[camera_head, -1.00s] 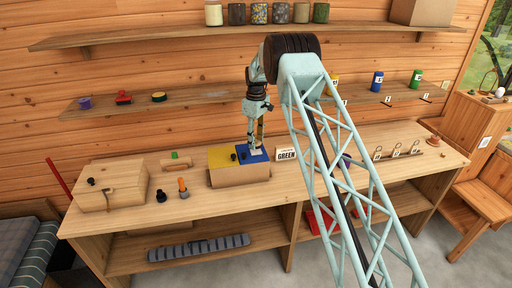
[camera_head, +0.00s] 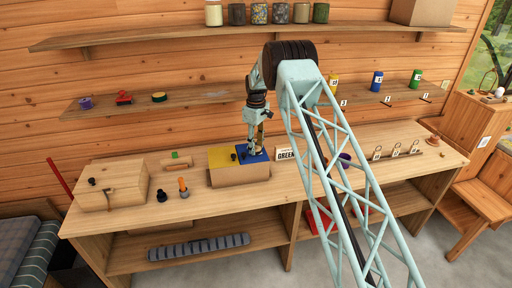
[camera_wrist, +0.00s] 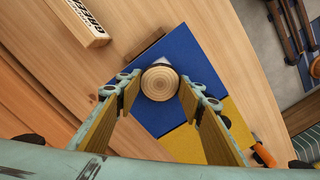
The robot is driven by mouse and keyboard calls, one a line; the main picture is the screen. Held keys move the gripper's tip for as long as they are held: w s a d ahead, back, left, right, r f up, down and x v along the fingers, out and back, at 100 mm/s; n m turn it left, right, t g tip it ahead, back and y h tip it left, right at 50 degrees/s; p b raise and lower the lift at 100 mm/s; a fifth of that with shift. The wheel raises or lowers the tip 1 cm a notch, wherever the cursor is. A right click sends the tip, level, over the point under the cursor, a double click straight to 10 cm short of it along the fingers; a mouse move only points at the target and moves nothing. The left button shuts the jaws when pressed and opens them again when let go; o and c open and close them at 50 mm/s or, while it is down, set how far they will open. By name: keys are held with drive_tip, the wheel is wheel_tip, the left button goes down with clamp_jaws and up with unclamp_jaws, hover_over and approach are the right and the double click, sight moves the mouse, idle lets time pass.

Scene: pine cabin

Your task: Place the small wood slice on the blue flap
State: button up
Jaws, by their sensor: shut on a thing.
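The small wood slice (camera_wrist: 160,82) is a round pale disc with rings in the wrist view. It sits between the fingertips of my gripper (camera_wrist: 159,90), which is shut on it. Below it is the blue flap (camera_wrist: 187,52), with a small white patch showing just past the slice. In the head view my gripper (camera_head: 257,146) points down over the blue flap (camera_head: 250,159), and the slice is too small to make out. I cannot tell whether the slice touches the flap or hangs just above it.
A yellow flap (camera_head: 221,157) adjoins the blue one on the cardboard box (camera_head: 240,176). The GREEN sign (camera_head: 286,154) stands close on the right, partly behind my arm. An orange-topped peg (camera_head: 183,188) and a wooden box (camera_head: 110,188) stand to the left. A shelf hangs behind.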

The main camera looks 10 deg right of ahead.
drive_tip(key=shift+f, duration=0.15)
drive_tip(key=o, duration=0.7)
drive_tip(key=shift+o, duration=0.2)
drive_tip(key=shift+r, duration=0.25)
wheel_tip(320, 180, up, 12)
drive_tip(key=b, duration=0.1)
idle(0.9)
